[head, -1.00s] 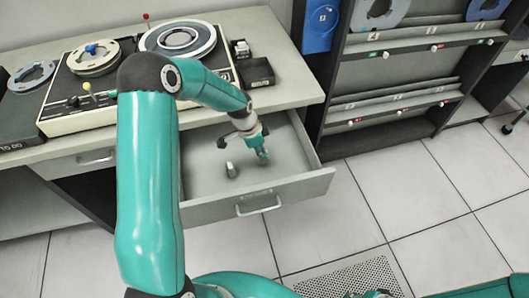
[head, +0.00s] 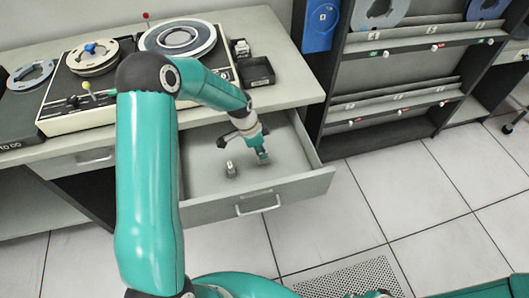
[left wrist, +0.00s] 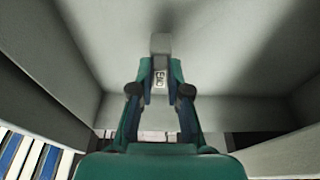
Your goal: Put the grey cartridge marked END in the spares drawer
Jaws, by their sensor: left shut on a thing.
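The spares drawer (head: 290,158) is pulled out beneath the desk top. My left gripper (head: 262,155) points down into it, toward its right half. In the left wrist view the fingers (left wrist: 160,88) are shut on the grey cartridge (left wrist: 160,44), whose dark END lettering shows on a pale label between them. The cartridge's plain end sticks out past the fingertips toward the grey drawer floor. I cannot tell whether it touches the floor. A small grey upright piece (head: 231,170) shows left of the fingers in the head view; I cannot tell what it is. My right gripper is not visible.
The desk top (head: 285,75) overhangs the back of the drawer. On it stand a tape deck (head: 120,95) with reels and a small black tray (head: 257,72). A dark rack (head: 400,70) stands to the right. The drawer front (head: 290,195) rises before the gripper.

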